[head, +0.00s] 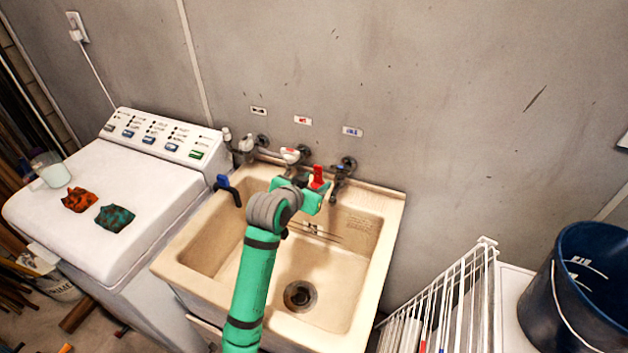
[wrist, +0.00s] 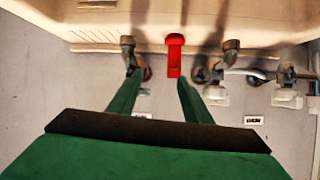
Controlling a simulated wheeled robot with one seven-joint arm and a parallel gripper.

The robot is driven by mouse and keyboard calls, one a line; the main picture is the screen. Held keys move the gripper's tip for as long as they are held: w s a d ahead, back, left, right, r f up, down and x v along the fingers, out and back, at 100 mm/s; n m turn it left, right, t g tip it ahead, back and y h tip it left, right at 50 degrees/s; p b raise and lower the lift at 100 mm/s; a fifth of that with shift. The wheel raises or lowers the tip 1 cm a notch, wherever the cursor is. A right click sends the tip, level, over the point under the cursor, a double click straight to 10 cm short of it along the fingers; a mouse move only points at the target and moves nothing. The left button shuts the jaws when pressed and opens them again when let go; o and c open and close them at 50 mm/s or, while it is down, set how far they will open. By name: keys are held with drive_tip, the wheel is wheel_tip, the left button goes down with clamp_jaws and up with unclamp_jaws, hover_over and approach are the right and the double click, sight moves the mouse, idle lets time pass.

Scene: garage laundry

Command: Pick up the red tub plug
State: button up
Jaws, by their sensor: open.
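The red tub plug (head: 318,177) shows at the back ledge of the cream laundry tub (head: 372,290), between the taps. In the wrist view the red plug (wrist: 174,56) has a round end and a flat tab. My gripper (head: 322,190) is over the back of the tub, close to the plug, and partly covers it in the head view. In the wrist view my gripper (wrist: 158,78) is open and empty. The plug lies beyond the fingertips, nearer the right finger. I cannot tell the exact gap in depth.
Taps (head: 342,170) stand along the wall behind the tub, close to the plug. A blue-handled thing (head: 228,188) is at the tub's left. A washer (head: 130,190) stands left; a white rack (head: 450,300) and dark blue bucket (head: 560,290) stand right.

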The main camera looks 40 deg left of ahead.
sight(317, 175)
drive_tip(key=shift+n+g, duration=0.3)
drive_tip(key=shift+n, duration=0.5)
drive_tip(key=w+a+f, duration=0.1)
drive_tip(key=w+f, duration=0.1)
drive_tip(key=w, duration=0.1)
drive_tip(key=w+a+f, duration=0.4)
drive_tip(key=w, duration=0.1)
drive_tip(key=shift+w, duration=0.3)
drive_tip(key=c, duration=1.1)
